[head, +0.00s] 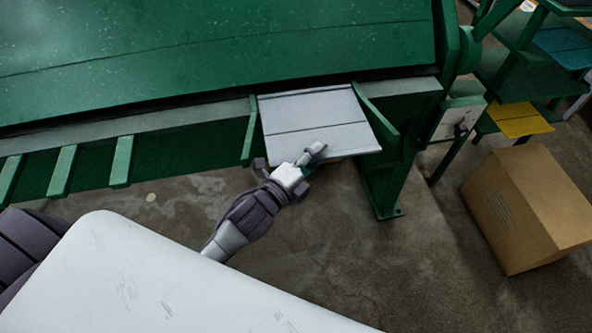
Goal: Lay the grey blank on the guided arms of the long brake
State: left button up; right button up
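The grey blank (313,112) is a flat light-grey sheet with dark lines across it. It lies at the front of the long green brake (210,45), between a left guided arm (250,132) and a right guided arm (376,112). Its far edge is close to the brake's front edge; I cannot tell whether it rests fully on the arms. My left gripper (302,163) is at the blank's near edge, with a pale finger over its top face. The other finger is hidden, so I cannot tell whether it grips the blank. My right gripper is out of view.
Several more green arms (62,170) stick out along the brake to the left. A cardboard box (530,208) stands on the floor at the right. Green shelving with a yellow panel (518,119) is behind it. The concrete floor (370,255) before the brake is clear.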

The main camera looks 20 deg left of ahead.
pick_arm(q)
jog(key=b+v, duration=0.1)
jog(key=v, duration=1.1)
jog(key=s+a+f+n+g+y, duration=0.1)
jog(key=s+a+f+n+g, duration=0.15)
jog(key=f, duration=0.85)
jog(key=s+a+f+n+g+y, duration=0.15)
jog(key=f+n, duration=0.25)
jog(key=f, duration=0.7)
jog(key=s+a+f+n+g+y, duration=0.1)
jog(key=s+f+n+g+y, duration=0.2)
jog(key=f, duration=0.8)
jog(key=s+f+n+g, duration=0.9)
jog(key=s+f, duration=1)
jog(key=s, duration=0.4)
jog(key=shift+s+a+f, duration=0.25)
jog(key=shift+s+a, duration=0.05)
jog(key=shift+a, duration=0.15)
jog(key=shift+r+n, duration=0.1)
jog(key=shift+n, duration=0.15)
